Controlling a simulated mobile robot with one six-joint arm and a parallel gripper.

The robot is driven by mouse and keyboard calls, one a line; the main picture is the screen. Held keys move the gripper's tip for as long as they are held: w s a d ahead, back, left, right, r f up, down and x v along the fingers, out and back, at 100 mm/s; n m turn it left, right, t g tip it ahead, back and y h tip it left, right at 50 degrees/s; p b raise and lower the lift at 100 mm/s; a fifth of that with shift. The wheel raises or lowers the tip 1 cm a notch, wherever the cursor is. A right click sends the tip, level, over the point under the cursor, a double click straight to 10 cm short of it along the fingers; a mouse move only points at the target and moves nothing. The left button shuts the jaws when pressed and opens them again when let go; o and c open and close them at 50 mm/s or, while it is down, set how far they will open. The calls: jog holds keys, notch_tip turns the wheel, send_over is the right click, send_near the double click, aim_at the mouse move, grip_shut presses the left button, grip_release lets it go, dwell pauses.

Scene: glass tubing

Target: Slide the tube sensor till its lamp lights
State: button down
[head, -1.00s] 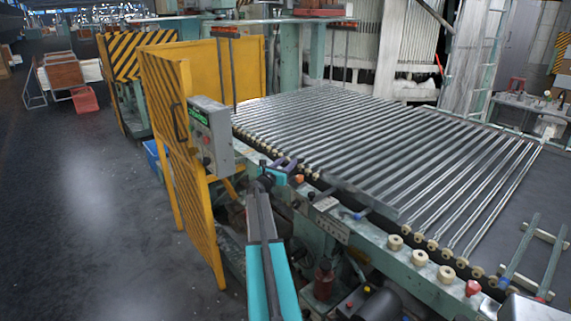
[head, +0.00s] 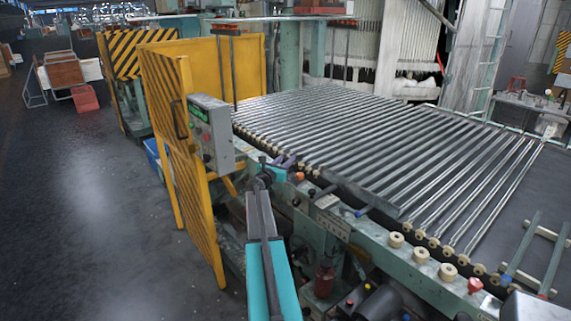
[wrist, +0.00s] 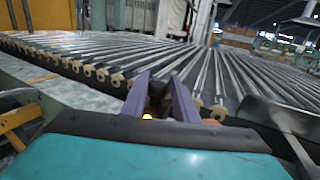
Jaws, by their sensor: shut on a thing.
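My gripper (wrist: 160,98) reaches over the near edge rail of the tube conveyor, and its two purple fingers show in the wrist view. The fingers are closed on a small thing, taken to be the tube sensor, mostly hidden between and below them. In the head view my gripper (head: 284,163) is at the rail, left of an orange knob (head: 299,177). The sensor body cannot be made out there.
Glass tubes (head: 390,140) lie in parallel rows on the conveyor beside my gripper. A grey control box (head: 211,132) and a yellow guard (head: 190,170) stand left of my arm. Pale rollers (head: 420,255) line the near edge. Open floor lies further left.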

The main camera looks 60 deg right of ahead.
jog(key=shift+w, duration=0.2)
jog(key=c, duration=1.6)
grip_release()
jog(key=shift+s, duration=0.1)
jog(key=shift+s+a+b, duration=0.2)
jog(key=shift+a+b, duration=0.15)
jog(key=shift+a, duration=0.7)
jog(key=shift+s+a+b, duration=0.15)
jog(key=shift+a+b, duration=0.6)
jog(key=shift+a, duration=2.2)
jog(key=shift+s+a+b, duration=0.1)
jog(key=shift+a+b, duration=0.65)
jog(key=shift+a, duration=2.2)
jog(key=shift+o, duration=0.3)
